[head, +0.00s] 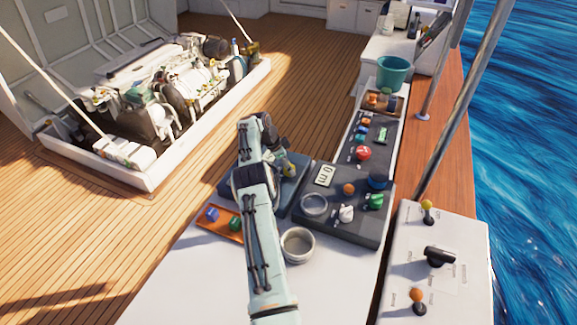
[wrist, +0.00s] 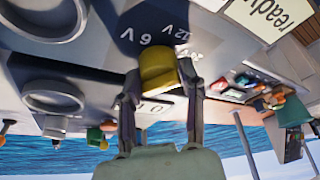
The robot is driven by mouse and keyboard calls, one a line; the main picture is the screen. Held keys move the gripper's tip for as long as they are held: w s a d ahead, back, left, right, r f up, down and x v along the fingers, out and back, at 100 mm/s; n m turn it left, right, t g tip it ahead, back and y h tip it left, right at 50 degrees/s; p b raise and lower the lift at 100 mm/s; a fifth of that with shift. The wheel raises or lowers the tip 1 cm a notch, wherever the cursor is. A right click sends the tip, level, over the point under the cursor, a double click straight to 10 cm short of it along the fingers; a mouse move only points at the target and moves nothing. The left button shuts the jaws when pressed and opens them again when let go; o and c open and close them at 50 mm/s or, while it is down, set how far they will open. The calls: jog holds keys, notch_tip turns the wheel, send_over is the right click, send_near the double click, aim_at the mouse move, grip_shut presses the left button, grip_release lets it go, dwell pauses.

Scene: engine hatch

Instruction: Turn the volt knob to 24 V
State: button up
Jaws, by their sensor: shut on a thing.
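The volt knob (wrist: 158,68) is yellow and sits on a dark round dial face (wrist: 150,22) in the wrist view. The labels "6 V" and "12 V" show beside it, upside down; another mark nearby is partly hidden and I cannot read it. My gripper (wrist: 160,85) is shut on the knob, one finger on each side. Which label the knob points to is not clear. In the head view my gripper (head: 284,160) is over the blue-grey panel (head: 292,193), and my arm hides part of that panel.
A metal bowl (head: 298,245) and an orange tray (head: 222,232) with small blocks are near my arm. The front left counter is clear.

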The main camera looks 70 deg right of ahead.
jog(key=shift+m+y, duration=0.3)
jog(key=shift+m, duration=0.4)
jog(key=o, duration=1.1)
jog(key=v, duration=1.2)
jog(key=shift+w, duration=0.1)
